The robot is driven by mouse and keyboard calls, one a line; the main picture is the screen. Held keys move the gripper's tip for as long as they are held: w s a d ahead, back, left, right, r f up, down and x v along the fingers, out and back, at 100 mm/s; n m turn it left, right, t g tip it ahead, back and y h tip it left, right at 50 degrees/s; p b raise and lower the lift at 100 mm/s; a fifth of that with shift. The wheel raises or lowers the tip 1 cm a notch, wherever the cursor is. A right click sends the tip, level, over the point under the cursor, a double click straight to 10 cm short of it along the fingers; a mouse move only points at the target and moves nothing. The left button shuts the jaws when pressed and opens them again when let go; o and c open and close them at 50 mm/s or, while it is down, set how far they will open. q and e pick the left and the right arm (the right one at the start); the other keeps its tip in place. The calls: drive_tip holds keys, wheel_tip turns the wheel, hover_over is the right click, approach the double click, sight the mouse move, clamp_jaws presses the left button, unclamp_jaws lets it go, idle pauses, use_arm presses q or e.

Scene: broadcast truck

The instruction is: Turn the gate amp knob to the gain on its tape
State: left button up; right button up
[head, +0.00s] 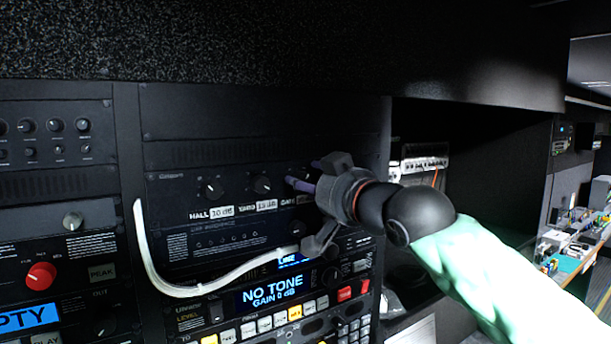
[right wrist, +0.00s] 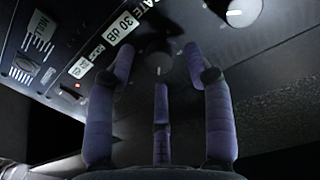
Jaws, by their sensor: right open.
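The gate amp knob (right wrist: 158,63) is a dark round knob with a small light mark, seen between my right gripper's fingers in the right wrist view. Its white tape (right wrist: 122,27) reads 30 dB, beside the partly cut-off GATE label. My right gripper (right wrist: 159,66) is open, with its purple fingers spread around the knob. I cannot tell if any finger touches it. In the head view the right gripper (head: 305,176) reaches the amp panel (head: 170,197) from the right and largely hides the gate knob. My left gripper is out of view.
The hall knob (head: 211,188) and yard knob (head: 262,185) sit to the left on the same panel. A white cable (head: 150,255) loops across the rack front. Below is a NO TONE display (head: 272,290) with lit buttons. A dark open bay lies to the right.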

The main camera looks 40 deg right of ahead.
drive_tip(key=shift+w+d, duration=0.15)
drive_tip(key=shift+w, duration=0.85)
clamp_jaws()
drive_tip(key=shift+r+m, duration=0.1)
drive_tip(key=shift+m, duration=0.2)
